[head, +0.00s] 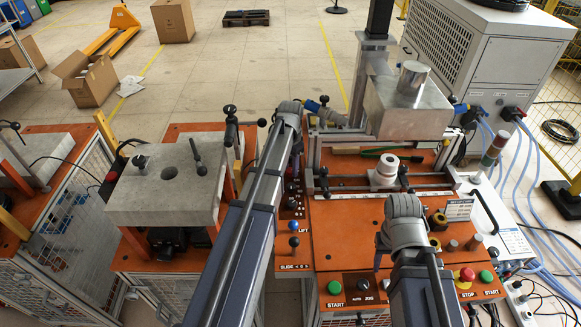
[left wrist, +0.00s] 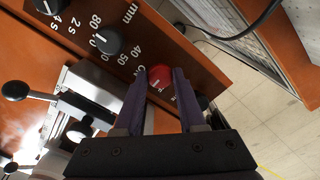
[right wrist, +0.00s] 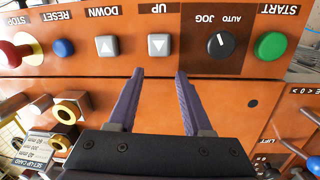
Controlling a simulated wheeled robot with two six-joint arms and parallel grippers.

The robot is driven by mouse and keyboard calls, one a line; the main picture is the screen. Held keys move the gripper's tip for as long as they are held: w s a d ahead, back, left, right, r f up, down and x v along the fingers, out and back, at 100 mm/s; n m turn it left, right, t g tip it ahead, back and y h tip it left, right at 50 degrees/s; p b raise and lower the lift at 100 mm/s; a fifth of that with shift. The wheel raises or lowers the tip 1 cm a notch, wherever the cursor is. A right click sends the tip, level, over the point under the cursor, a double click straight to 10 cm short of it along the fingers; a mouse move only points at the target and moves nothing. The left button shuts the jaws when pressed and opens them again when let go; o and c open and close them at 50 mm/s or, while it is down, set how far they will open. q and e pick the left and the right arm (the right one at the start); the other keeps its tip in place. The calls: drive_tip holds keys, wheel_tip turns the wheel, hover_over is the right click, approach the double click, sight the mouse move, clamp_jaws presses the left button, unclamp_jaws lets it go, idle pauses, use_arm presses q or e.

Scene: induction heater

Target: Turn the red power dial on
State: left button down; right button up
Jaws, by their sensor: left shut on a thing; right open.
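The red power dial (left wrist: 161,82) shows in the left wrist view near the edge of the orange panel. My left gripper (left wrist: 159,72) is shut on the dial, with one finger on each side of it. In the head view my left arm hides the dial and the fingertips. The dial's pointer mark is too small to read. My right gripper (right wrist: 160,74) is open and empty. It hangs over the front of the orange bench, near the white UP button (right wrist: 159,45).
Black knobs (left wrist: 107,40) with printed scales sit beside the red dial. The front panel has a red stop button (head: 467,274), green start buttons (head: 334,287) and a black JOG/AUTO switch (right wrist: 221,43). A white ring-shaped workpiece (head: 386,168) stands on the bench.

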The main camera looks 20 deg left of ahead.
sight(290, 170)
use_arm(q)
drive_tip(key=m, duration=0.4)
drive_tip(key=shift+m, duration=2.5)
drive_tip(key=c, duration=0.5)
unclamp_jaws()
drive_tip(key=shift+r, duration=0.1)
use_arm(e)
drive_tip(key=shift+r, duration=0.1)
use_arm(q)
wheel_tip(290, 170, up, 8)
drive_tip(key=p, duration=0.7)
drive_tip(key=shift+p, duration=0.4)
use_arm(e)
wheel_tip(290, 170, up, 8)
drive_tip(key=shift+f, duration=0.2)
